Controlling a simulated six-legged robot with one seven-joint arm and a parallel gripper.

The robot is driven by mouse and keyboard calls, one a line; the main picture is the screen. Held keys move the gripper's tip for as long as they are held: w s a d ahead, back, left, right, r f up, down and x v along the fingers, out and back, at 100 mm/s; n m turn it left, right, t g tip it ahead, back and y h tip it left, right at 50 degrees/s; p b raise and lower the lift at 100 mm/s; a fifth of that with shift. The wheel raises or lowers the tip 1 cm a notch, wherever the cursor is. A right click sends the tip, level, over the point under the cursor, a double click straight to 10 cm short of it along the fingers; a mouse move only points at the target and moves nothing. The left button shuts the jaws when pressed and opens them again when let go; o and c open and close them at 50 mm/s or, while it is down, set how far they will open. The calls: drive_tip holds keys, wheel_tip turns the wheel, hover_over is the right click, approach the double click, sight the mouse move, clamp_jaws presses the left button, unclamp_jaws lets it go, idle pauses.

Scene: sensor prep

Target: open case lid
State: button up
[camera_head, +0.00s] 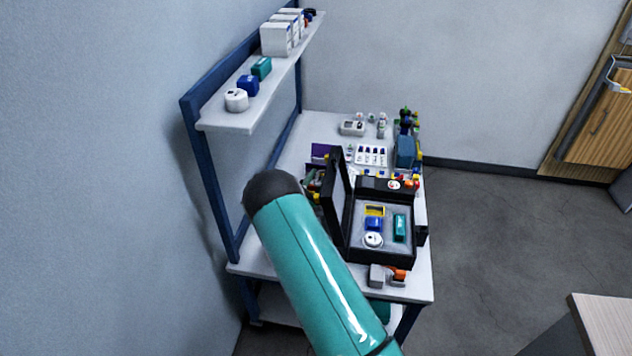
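The black case (384,258) sits on the white workbench in the head view. Its lid (338,205) stands raised, roughly upright, along the case's left side, so the inside shows. In the case are a yellow item (375,210), a blue item (373,224), a round white item (373,240) and a teal block (400,228). My teal arm reaches up from the bottom, left of the case, and hides part of the bench. I cannot make out my gripper, or whether anything touches the lid.
The workbench (256,262) also holds a grey and orange item (388,276) in front of the case and several small parts behind it. A shelf (226,121) with boxes stands above its left side. Open floor (500,235) lies to the right, with another tabletop (608,325) at bottom right.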

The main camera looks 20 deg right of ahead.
sight(330, 190)
clamp_jaws()
drive_tip(key=s+d+r+m+g, duration=0.2)
drive_tip(key=s+d+r+m, duration=0.1)
drive_tip(key=d+m, duration=0.1)
drive_tip(key=shift+s+d+r+m, duration=0.2)
drive_tip(key=shift+s+d+m, duration=0.15)
drive_tip(key=shift+d, duration=0.35)
drive_tip(key=shift+c, duration=0.3)
unclamp_jaws()
drive_tip(key=shift+o, duration=0.3)
drive_tip(key=shift+f, duration=0.1)
drive_tip(key=shift+a+f, duration=0.1)
drive_tip(key=v, duration=1.3)
drive_tip(key=shift+s+a, duration=0.25)
drive_tip(key=shift+a, duration=0.05)
